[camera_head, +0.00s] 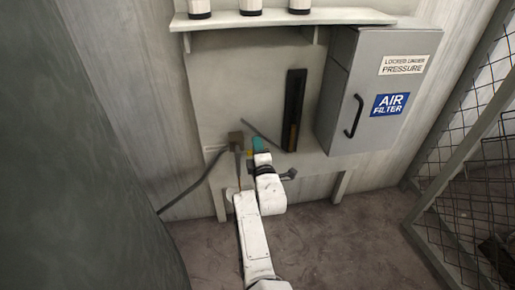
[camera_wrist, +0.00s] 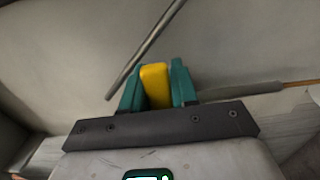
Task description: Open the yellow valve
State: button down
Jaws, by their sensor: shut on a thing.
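The yellow valve (camera_wrist: 156,86) shows in the wrist view as a yellow block between the two teal fingers of my gripper (camera_wrist: 158,88). The fingers are shut on it, one on each side. In the head view my gripper (camera_head: 260,144) is at the lower part of the wall panel. Only a small bit of yellow (camera_head: 250,153) shows there beside the teal fingers. The rest of the valve is hidden by my gripper and arm.
A thin grey rod (camera_wrist: 146,48) runs diagonally just behind the fingers. A brown-grey box with a cable (camera_head: 236,140) is left of my gripper. A dark vertical slot (camera_head: 294,110) and a grey air filter cabinet (camera_head: 347,97) are to the right. A shelf (camera_head: 280,18) is above.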

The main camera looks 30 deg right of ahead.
jog(key=c, duration=1)
grip_release()
jog(key=shift+o, duration=0.2)
jog(key=p+v, duration=0.4)
jog(key=v, duration=0.6)
jog(key=shift+s+a, duration=0.2)
jog(key=shift+s, duration=0.15)
